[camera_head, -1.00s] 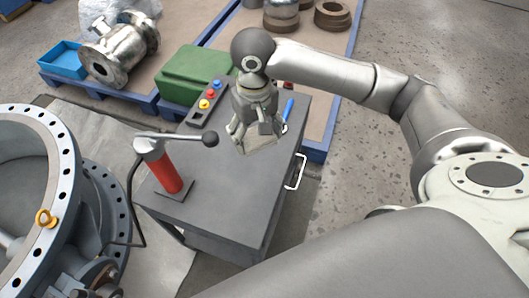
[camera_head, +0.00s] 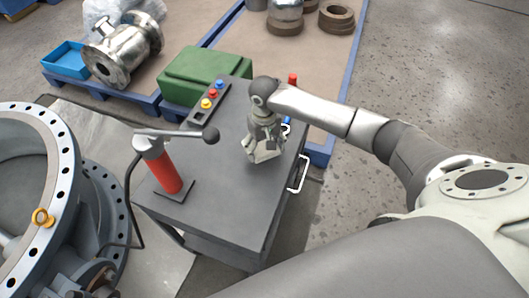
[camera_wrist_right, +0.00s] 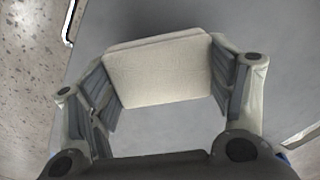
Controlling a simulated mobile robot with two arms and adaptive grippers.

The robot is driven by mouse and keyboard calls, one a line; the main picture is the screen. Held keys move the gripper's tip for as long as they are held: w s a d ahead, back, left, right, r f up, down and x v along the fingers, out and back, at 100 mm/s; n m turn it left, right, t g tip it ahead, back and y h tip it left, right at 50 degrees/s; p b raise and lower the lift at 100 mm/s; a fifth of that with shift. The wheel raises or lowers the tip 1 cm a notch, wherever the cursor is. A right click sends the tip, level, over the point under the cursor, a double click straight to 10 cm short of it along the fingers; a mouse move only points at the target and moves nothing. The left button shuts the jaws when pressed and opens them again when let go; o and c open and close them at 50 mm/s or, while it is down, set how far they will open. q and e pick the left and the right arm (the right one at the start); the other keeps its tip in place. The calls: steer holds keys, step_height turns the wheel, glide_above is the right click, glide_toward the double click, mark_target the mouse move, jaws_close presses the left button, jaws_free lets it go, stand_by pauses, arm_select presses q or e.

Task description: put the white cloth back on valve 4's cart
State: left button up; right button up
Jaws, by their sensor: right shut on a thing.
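The white cloth (camera_wrist_right: 158,68) is a folded off-white pad in the right wrist view. My right gripper (camera_head: 262,152) is shut on it, with a finger pressed against each side. In the head view the cloth (camera_head: 265,156) is small and partly hidden by the fingers. It is over the dark grey top of the cart (camera_head: 226,205), near the right edge. I cannot tell whether the cloth touches the top. My left gripper is not in view.
A red hand pump (camera_head: 165,172) with a lever stands on the cart's left part. A button box (camera_head: 211,96) and green case (camera_head: 202,72) are behind. A white handle (camera_head: 301,173) is on the right side. The flanged valve (camera_head: 45,170) stands at left. The cart's middle is clear.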

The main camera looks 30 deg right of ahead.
mark_target(264, 147)
steer(key=shift+f, duration=1.6)
steer(key=shift+f, duration=0.15)
steer(key=o, duration=0.9)
step_height(264, 147, up, 12)
steer(key=shift+r+p, duration=0.2)
steer(key=shift+p, duration=0.2)
